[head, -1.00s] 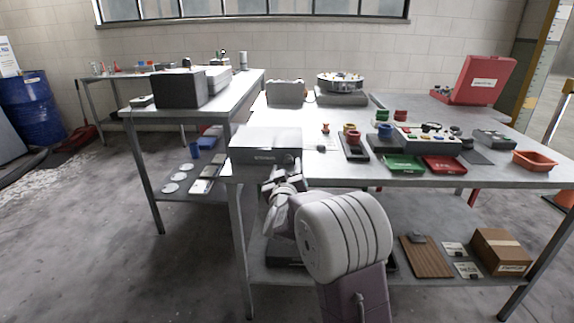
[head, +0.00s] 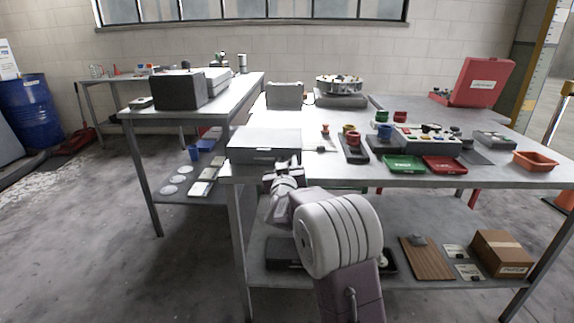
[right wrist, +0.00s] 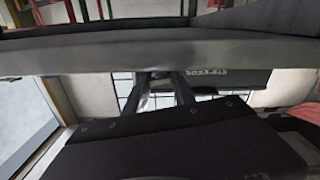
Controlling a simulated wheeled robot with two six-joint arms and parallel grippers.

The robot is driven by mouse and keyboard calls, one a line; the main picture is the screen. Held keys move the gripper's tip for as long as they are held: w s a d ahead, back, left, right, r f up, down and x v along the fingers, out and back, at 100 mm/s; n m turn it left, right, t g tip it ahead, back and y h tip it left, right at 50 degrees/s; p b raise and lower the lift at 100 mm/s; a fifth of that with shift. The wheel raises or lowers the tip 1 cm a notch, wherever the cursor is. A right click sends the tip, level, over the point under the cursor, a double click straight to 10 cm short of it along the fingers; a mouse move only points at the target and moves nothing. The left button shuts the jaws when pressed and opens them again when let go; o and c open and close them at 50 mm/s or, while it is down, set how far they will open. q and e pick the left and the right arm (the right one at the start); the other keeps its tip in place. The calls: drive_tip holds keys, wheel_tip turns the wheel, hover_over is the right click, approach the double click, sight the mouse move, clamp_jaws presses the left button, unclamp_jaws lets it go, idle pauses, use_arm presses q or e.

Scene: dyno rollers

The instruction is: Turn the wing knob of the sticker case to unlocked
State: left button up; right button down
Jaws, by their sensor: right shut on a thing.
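The sticker case (head: 264,137) is a flat grey box at the front left corner of the main table. Its dark front face with upside-down lettering shows in the right wrist view (right wrist: 225,78). My right gripper (head: 284,164) is at the right part of that front face, where the wing knob sits. In the right wrist view the fingers (right wrist: 160,92) reach to the case front and are shut on the wing knob, which they mostly hide. I cannot tell the knob's angle. My left gripper is not in view.
Right of the case stand a small stamp-like item (head: 325,131), a dark tray with cups (head: 355,150), a green tray (head: 404,164) and a red tray (head: 444,164). The table's front edge runs close by my right arm. A lower shelf (head: 400,285) lies beneath.

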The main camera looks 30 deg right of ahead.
drive_tip(key=m, duration=0.2)
drive_tip(key=shift+m, duration=0.3)
drive_tip(key=c, duration=1)
unclamp_jaws()
drive_tip(key=shift+c, duration=0.2)
drive_tip(key=shift+s, duration=0.15)
drive_tip(key=p+v, duration=0.1)
drive_tip(key=v, duration=0.7)
drive_tip(key=shift+s+a+p, duration=0.3)
